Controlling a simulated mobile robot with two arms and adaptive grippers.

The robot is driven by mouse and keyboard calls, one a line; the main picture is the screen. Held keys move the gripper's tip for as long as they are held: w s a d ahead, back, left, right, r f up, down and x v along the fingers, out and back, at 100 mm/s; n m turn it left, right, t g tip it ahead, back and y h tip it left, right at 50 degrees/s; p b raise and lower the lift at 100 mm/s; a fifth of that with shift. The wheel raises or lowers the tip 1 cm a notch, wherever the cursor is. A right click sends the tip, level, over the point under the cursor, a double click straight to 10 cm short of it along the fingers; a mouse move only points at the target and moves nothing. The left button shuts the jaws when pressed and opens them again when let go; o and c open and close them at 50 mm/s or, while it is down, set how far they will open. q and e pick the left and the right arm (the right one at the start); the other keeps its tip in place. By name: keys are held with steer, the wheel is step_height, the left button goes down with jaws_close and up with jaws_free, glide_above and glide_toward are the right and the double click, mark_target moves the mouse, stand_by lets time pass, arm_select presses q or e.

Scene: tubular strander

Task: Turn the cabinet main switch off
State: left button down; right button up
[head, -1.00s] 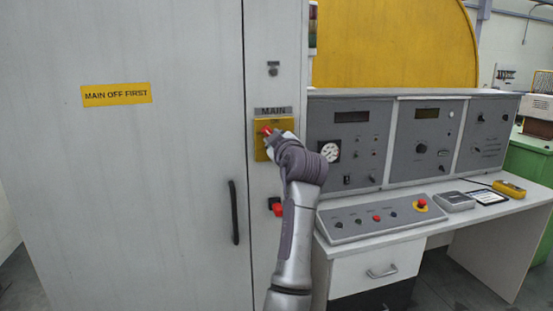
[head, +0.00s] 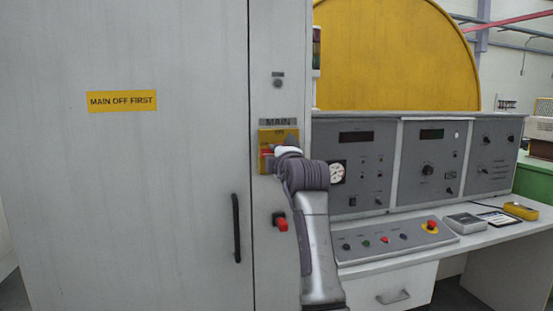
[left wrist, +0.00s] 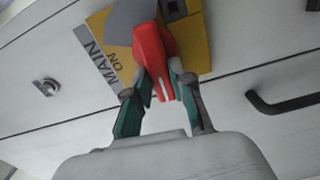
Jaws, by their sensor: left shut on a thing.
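The main switch is a red handle (head: 266,153) on a yellow plate (head: 270,136) below the MAIN label, on the narrow cabinet panel. In the left wrist view the handle (left wrist: 153,55) sits between my fingers, and its white mark points sideways, not at the ON word (left wrist: 117,60). My left gripper (left wrist: 157,74) is shut on the handle, one teal finger on each side. In the head view my left gripper (head: 281,154) and wrist cover part of the plate. Any lower marking on the plate cannot be read. My right gripper is not in view.
A wide cabinet door (head: 140,190) with a black pull handle (head: 236,228) and a MAIN OFF FIRST sign (head: 122,101) is on the left. A red knob (head: 281,223) sits below the switch. A control desk (head: 400,243) with buttons stands close on the right.

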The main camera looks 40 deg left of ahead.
arm_select(q)
steer(key=shift+f+n, duration=0.2)
steer(key=shift+n, duration=0.1)
stand_by(0.4)
steer(key=c, duration=1)
jaws_free()
steer(key=shift+r, duration=0.1)
step_height(320, 180, up, 10)
